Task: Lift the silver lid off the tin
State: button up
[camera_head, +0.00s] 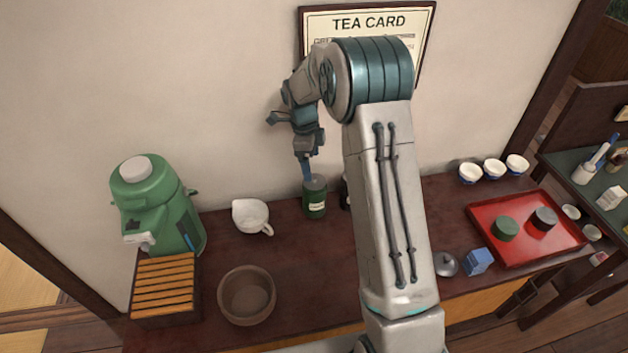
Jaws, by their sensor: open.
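A green tin (314,205) with a pale label stands upright on the dark wooden counter, near the wall. Its grey, silvery lid (318,184) sits on top. My gripper (308,178) points down at the lid, with its blue fingers open right at the lid's top left. The fingers partly cover the lid, and I cannot tell whether they touch it. My forearm covers the counter just right of the tin.
A dark item partly shows right of the tin. A white pouring bowl (250,217), brown bowl (246,296), green dispenser (160,205) and slatted box (165,285) stand left. A silver domed piece (446,266), blue box (479,261) and red tray (520,251) lie right.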

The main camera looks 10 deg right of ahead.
aim_at(315, 178)
jog(key=shift+w+d+f+p, duration=0.15)
jog(key=shift+f+p, duration=0.2)
jog(key=shift+f, duration=0.7)
jog(key=shift+d+f+p, duration=0.2)
jog(key=shift+f+p, duration=0.15)
jog(key=shift+f, duration=0.75)
jog(key=shift+w+d+f+p, duration=0.15)
jog(key=shift+f+p, duration=0.2)
jog(key=shift+f, duration=0.7)
jog(key=shift+c, duration=0.4)
jog(key=c, duration=1)
